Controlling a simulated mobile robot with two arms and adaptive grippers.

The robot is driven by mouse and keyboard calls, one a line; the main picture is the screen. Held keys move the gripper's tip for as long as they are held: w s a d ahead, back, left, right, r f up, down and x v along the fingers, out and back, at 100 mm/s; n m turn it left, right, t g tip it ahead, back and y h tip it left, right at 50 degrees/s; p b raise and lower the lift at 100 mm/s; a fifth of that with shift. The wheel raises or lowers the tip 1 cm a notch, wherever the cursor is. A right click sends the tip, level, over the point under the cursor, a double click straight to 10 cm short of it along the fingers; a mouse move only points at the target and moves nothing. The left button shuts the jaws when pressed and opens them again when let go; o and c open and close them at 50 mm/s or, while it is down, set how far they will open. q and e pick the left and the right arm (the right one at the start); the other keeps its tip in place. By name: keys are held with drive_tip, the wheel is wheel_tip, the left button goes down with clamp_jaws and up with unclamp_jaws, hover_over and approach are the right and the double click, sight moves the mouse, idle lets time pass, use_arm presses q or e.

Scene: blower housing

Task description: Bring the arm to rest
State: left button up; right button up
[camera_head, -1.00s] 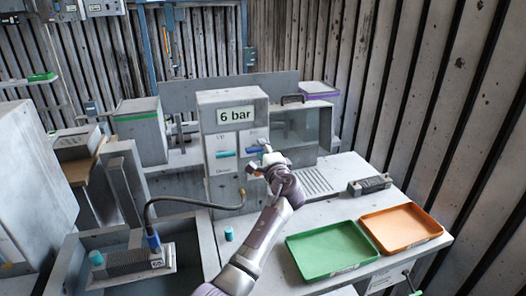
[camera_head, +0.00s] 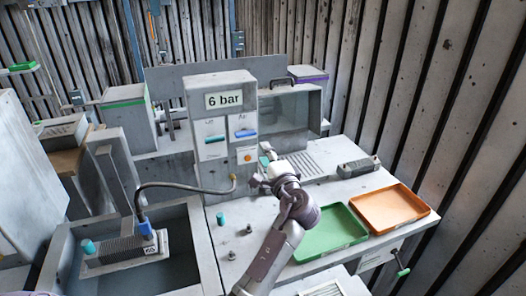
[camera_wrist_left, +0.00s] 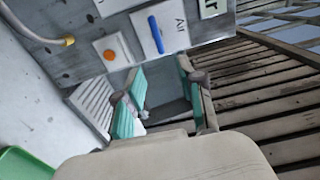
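My left gripper (camera_head: 266,164) is in front of the "6 bar" panel (camera_head: 205,158), low and to its right. In the left wrist view its two teal-padded fingers (camera_wrist_left: 160,96) stand apart with nothing between them. The panel carries a blue "Air" handle (camera_head: 245,133), a second blue-teal handle (camera_head: 215,139) and an orange button (camera_head: 248,157). The Air handle (camera_wrist_left: 155,35) and orange button (camera_wrist_left: 110,55) also show in the left wrist view, apart from the fingers. My right gripper is not in view.
A green tray (camera_head: 332,236) and an orange tray (camera_head: 393,208) lie right of my arm. A dark hose (camera_head: 180,186) runs from the panel to a finned part (camera_head: 127,252) in the grey basin. A teal cap (camera_head: 221,219) and small metal pieces stand on the bench.

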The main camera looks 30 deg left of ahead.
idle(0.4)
use_arm(q)
drive_tip(key=s+d+f+n+g+h, duration=0.2)
drive_tip(key=s+f+n+g+h, duration=0.35)
drive_tip(key=s+f, duration=1.2)
drive_tip(key=s+d+f+g+h, duration=0.1)
drive_tip(key=s+d+f+h, duration=0.3)
drive_tip(key=s, duration=0.6)
drive_tip(key=s+d+f+g+h, duration=0.2)
drive_tip(key=s+d+h, duration=0.3)
drive_tip(key=s, duration=0.4)
wheel_tip(320, 180, down, 27)
drive_tip(key=b, duration=0.2)
drive_tip(key=s+a+f+g+b, duration=0.2)
drive_tip(key=s+f, duration=1.5)
drive_tip(key=f, duration=0.2)
drive_tip(key=shift+s+a+f+y, duration=0.2)
drive_tip(key=shift+s+f+y, duration=0.15)
drive_tip(key=shift+s+f, duration=0.05)
